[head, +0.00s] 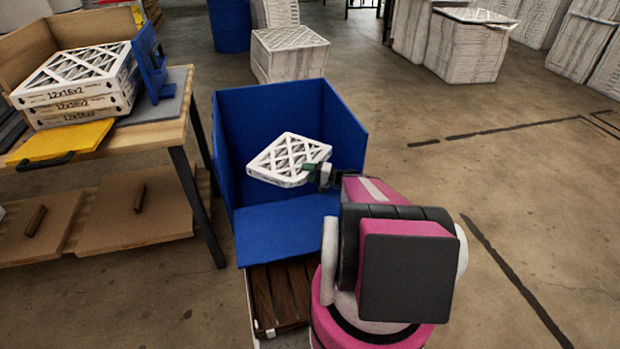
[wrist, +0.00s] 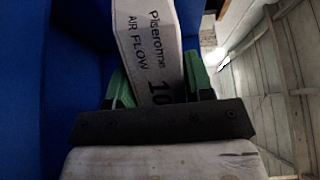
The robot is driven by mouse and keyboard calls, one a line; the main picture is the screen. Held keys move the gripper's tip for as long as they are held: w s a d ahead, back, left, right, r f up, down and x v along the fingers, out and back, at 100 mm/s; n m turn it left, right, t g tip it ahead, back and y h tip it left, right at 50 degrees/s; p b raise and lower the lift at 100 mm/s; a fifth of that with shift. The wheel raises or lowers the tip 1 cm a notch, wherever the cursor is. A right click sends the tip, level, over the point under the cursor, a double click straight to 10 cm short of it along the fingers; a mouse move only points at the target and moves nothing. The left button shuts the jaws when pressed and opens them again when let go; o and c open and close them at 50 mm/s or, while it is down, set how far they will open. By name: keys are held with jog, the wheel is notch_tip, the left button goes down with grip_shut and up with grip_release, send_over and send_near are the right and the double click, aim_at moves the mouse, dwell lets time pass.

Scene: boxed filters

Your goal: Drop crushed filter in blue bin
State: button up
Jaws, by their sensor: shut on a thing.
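My gripper (head: 313,171) is shut on the filter's right edge. The wrist view shows the filter's printed side (wrist: 148,45), with "AIR FLOW" on it, between my gripper's green fingers (wrist: 157,88). The bin's blue wall (wrist: 75,60) fills the left of the wrist view. The filter appears to be within the bin's outline and apart from its walls. I cannot tell from these views whether the filter is crushed.
A wooden table (head: 140,140) at left bears a box with stacked filters (head: 77,85), a yellow piece (head: 62,140) and a blue fixture (head: 152,62). Wrapped stacks (head: 290,53) and a blue barrel (head: 229,25) stand behind.

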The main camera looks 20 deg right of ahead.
jog(key=w+f, duration=0.1)
jog(key=w, duration=0.5)
jog(key=w+f, duration=0.1)
jog(key=w, duration=0.5)
jog(key=w+f, duration=0.1)
jog(key=w, duration=0.5)
jog(key=o, duration=1)
jog(key=shift+o, duration=0.2)
jog(key=shift+r, duration=0.15)
